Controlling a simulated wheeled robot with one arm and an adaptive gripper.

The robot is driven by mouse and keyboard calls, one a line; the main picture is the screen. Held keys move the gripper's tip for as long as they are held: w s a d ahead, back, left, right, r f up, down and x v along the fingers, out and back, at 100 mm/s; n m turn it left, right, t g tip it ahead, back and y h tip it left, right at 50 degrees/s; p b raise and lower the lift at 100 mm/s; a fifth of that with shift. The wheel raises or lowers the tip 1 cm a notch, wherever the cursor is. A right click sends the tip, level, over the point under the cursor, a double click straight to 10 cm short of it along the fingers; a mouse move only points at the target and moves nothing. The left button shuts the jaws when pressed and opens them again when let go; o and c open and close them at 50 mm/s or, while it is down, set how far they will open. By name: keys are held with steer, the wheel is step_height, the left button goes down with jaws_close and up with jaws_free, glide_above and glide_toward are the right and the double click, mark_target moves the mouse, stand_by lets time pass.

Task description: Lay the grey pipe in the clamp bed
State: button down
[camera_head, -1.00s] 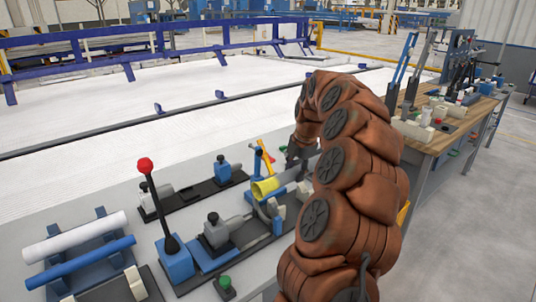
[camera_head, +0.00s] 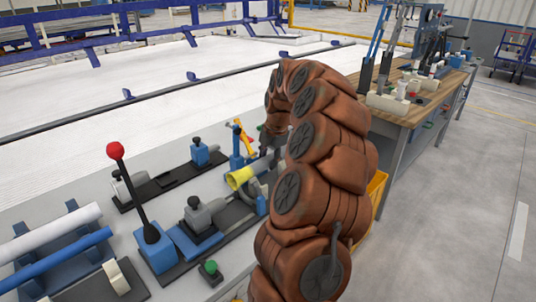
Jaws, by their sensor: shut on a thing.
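My brown padded arm arches down, and my dark gripper (camera_head: 270,143) is mostly hidden behind it. The gripper is shut on the grey pipe (camera_head: 262,164), of which a short length shows just below the fingers. The pipe lies near the open yellow funnel-like collar (camera_head: 238,179); whether it is inside the collar or just behind it, I cannot tell. The clamp bed (camera_head: 232,215) is a dark base with grey-and-blue clamp blocks, running beneath the collar and partly hidden by my arm. The pipe's far end is hidden.
A red-knobbed lever (camera_head: 116,151) stands at the bed's left end, with a green button (camera_head: 209,267) in front. A white pipe (camera_head: 40,236) and a blue pipe (camera_head: 55,262) rest in a rack at left. A wooden workbench (camera_head: 405,115) stands at right.

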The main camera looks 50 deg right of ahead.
steer(key=shift+s+b+x, duration=0.2)
steer(key=shift+b+x, duration=0.1)
steer(key=shift+x, duration=0.55)
steer(key=shift+s+b+x, duration=0.2)
steer(key=shift+b+x, duration=0.1)
steer(key=shift+x, duration=0.55)
steer(key=shift+s+b+x, duration=0.2)
steer(key=shift+b+x, duration=0.1)
steer(key=shift+x, duration=0.5)
steer(key=shift+f, duration=0.15)
steer(key=c, duration=0.6)
jaws_free()
steer(key=shift+v, duration=6)
steer(key=shift+a, duration=0.15)
